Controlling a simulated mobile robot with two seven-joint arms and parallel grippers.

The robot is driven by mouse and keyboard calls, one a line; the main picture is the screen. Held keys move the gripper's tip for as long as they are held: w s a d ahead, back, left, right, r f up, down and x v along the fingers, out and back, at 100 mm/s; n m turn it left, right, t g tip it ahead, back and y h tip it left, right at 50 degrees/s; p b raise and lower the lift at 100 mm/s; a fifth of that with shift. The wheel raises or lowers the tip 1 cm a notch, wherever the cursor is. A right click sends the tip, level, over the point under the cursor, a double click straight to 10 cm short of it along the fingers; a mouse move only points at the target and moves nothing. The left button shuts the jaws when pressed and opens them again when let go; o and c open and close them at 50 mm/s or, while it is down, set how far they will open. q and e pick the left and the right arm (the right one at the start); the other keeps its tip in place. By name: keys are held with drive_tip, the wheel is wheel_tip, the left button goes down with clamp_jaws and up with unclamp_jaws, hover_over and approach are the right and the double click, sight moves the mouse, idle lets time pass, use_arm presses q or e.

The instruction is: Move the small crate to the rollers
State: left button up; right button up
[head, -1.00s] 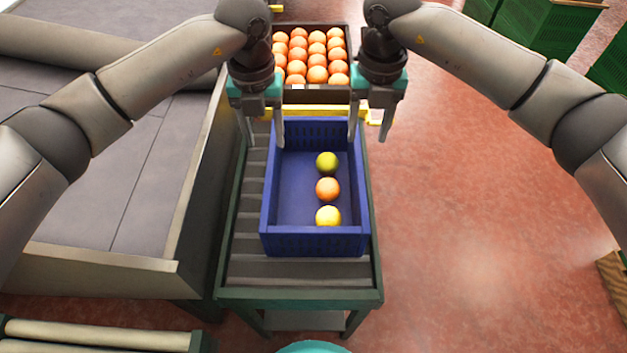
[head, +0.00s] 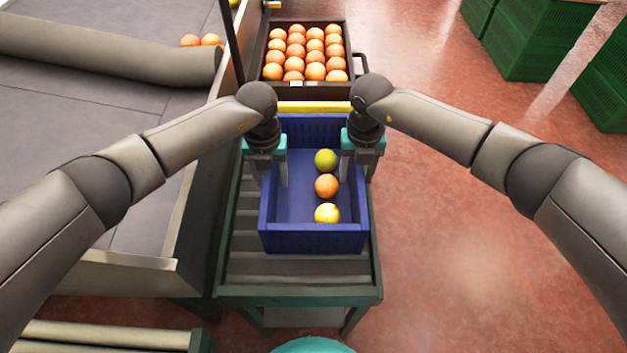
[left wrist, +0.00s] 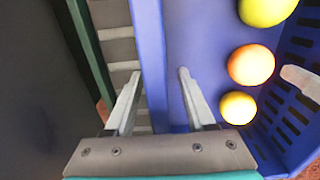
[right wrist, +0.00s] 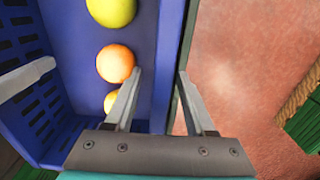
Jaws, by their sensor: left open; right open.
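The small blue crate (head: 313,243) stands on the grey rollers (head: 290,268) of a green-framed stand. It holds a green-yellow fruit (head: 325,160), an orange one (head: 326,186) and a yellow one (head: 327,214). My left gripper (head: 270,184) is open at the crate's left wall; in the left wrist view its fingers (left wrist: 157,95) lie on either side of that wall (left wrist: 150,50). My right gripper (head: 358,178) is open at the right wall; in the right wrist view its fingers (right wrist: 160,95) lie on either side of that wall (right wrist: 168,60). Neither is closed on it.
Pale rollers (head: 110,335) show at the bottom left. A dark box (head: 305,83) of oranges stands behind the blue crate. A grey sorting table (head: 120,266) with a raised edge runs along the left. Green crates (head: 530,42) stand at the back right. The red floor (head: 460,240) at right is clear.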

use_arm(q)
drive_tip(key=shift+f, duration=0.4)
use_arm(e)
drive_tip(key=shift+f, duration=0.45)
use_arm(q)
drive_tip(key=c, duration=0.9)
use_arm(e)
drive_tip(key=c, duration=0.9)
use_arm(q)
clamp_jaws()
use_arm(e)
clamp_jaws()
use_arm(q)
drive_tip(key=shift+r, duration=0.1)
use_arm(e)
drive_tip(key=shift+r, duration=0.1)
